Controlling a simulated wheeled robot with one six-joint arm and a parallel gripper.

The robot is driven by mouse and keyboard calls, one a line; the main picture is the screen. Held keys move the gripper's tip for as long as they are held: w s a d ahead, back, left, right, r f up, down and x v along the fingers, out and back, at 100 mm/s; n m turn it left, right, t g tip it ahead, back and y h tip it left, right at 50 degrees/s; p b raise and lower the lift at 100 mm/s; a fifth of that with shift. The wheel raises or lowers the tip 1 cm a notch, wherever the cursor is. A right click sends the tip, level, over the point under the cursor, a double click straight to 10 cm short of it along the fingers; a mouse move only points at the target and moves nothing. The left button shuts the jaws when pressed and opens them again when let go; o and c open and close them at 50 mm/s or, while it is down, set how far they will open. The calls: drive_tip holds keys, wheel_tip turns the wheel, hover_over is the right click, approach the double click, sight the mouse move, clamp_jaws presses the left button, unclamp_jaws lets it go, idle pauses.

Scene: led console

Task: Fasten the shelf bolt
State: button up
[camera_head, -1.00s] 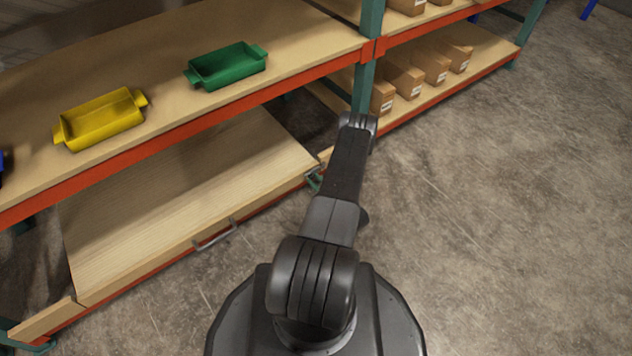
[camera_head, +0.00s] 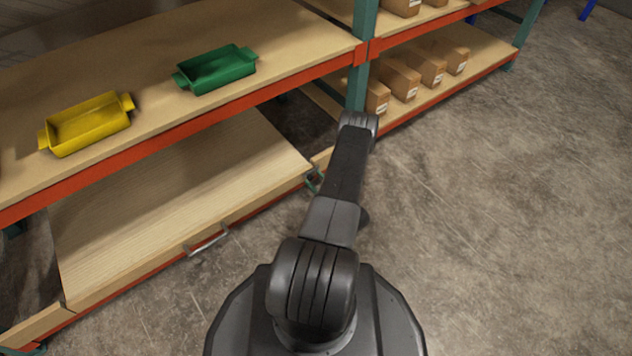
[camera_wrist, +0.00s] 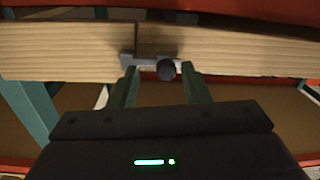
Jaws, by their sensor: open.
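The shelf bolt (camera_wrist: 150,62) is a small grey metal piece with a dark round knob (camera_wrist: 167,69), on the front edge of the wooden boards. It lies near the seam between two boards; whether it is fully engaged I cannot tell. My gripper (camera_wrist: 159,79) is open, its two green fingers reaching toward the bolt, one at each side of the knob. In the head view its green fingers (camera_head: 315,181) show at the right end of the lower wooden shelf (camera_head: 180,200), largely hidden by my arm. The bolt is hidden there.
The lower shelf has a metal handle (camera_head: 206,241) on its front. Above it, a yellow bin (camera_head: 88,125) and a green bin (camera_head: 215,70) stand on the upper shelf. Cardboard boxes (camera_head: 400,78) sit on the right rack behind a green upright (camera_head: 361,60). The floor at right is clear.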

drive_tip(key=p+v, duration=0.3)
drive_tip(key=v, duration=1)
drive_tip(key=shift+s+d+p, duration=0.2)
drive_tip(key=shift+s+p, duration=0.1)
drive_tip(key=shift+a, duration=0.1)
drive_tip(key=b+x, duration=0.3)
drive_tip(key=x, duration=0.9)
drive_tip(key=shift+f, duration=0.1)
drive_tip(key=shift+b+x, duration=0.3)
drive_tip(key=shift+x, duration=0.55)
